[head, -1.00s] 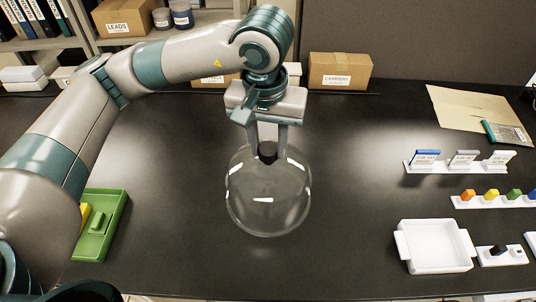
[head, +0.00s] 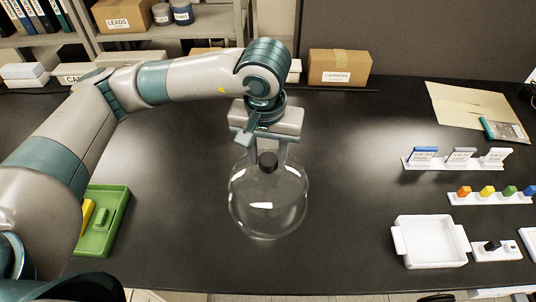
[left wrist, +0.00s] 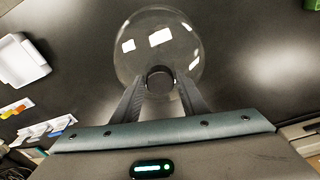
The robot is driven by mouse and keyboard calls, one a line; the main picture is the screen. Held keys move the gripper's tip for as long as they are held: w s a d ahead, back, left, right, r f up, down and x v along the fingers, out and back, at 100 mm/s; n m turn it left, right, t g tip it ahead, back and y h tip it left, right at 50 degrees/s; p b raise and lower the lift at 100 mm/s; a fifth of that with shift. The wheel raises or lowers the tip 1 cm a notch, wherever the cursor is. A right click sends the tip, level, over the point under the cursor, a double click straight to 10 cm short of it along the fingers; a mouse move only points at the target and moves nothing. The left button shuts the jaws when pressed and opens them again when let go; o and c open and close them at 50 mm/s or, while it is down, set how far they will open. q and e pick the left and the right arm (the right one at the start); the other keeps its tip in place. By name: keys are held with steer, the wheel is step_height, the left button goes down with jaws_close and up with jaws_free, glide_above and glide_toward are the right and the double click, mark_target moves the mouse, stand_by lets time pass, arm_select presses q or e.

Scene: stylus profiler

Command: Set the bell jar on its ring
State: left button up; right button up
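The bell jar (head: 268,208) is a clear glass dome with a dark knob (head: 267,161) on top. My left gripper (head: 268,152) points down from above, with one finger on each side of the knob. I cannot make out a ring, or tell whether the jar touches the bench. My right gripper is not in view.
A green tray (head: 120,225) lies left. At right are a white handled tray (head: 398,245), a rack of labelled cards (head: 440,165) and a strip with coloured blocks (head: 475,198). A cardboard box (head: 343,67) stands behind. The bench between jar and white tray is clear.

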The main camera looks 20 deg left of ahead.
arm_select(q)
steer(key=shift+o, duration=0.9)
steer(key=shift+r, duration=0.6)
step_height(320, 180, up, 11)
steer(key=s+b, duration=0.1)
steer(key=b, duration=0.2)
steer(key=shift+s, duration=0.2)
steer(key=shift+o, duration=0.5)
steer(key=shift+d, duration=0.1)
